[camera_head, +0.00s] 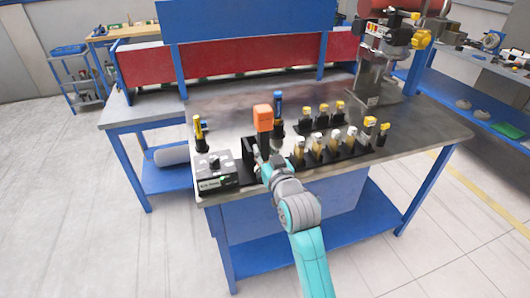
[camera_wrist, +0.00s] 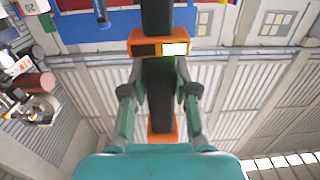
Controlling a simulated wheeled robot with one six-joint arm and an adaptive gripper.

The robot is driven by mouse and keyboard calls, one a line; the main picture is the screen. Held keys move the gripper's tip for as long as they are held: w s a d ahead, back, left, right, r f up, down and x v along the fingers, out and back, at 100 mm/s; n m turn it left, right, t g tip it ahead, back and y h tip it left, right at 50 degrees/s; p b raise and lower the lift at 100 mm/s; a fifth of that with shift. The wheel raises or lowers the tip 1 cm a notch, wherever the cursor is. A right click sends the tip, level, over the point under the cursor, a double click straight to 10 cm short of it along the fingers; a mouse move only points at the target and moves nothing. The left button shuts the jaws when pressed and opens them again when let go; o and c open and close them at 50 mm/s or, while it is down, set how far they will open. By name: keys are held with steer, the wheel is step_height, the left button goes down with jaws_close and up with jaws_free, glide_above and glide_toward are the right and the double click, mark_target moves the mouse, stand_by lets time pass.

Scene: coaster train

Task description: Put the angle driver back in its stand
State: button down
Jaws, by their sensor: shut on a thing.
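The angle driver, an orange and black tool, is in my gripper. In the head view its orange end (camera_head: 263,115) stands up above the near edge of the bench, left of a blue-topped tool. In the wrist view its black body (camera_wrist: 160,95) runs between my gripper's fingers (camera_wrist: 160,92), with an orange band and a small lit display beyond them. My gripper (camera_head: 262,162) is shut on it, low over the front of the bench. A black upright holder (camera_head: 249,152), possibly the stand, is just left of the gripper; I cannot tell whether the driver touches it.
A grey control box (camera_head: 214,178) and a yellow-topped tool (camera_head: 199,133) are to the left. Several yellow-topped tools stand in black racks (camera_head: 328,155) close on the right. A drill press (camera_head: 375,75) stands behind right. Bare bench top (camera_head: 235,115) lies behind the gripper.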

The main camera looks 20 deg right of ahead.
steer(key=w, duration=0.9)
steer(key=shift+w+r, duration=0.2)
steer(key=shift+w, duration=0.05)
stand_by(3.8)
steer(key=shift+f, duration=0.8)
stand_by(1.3)
steer(key=c, duration=0.8)
jaws_free()
steer(key=shift+f, duration=0.1)
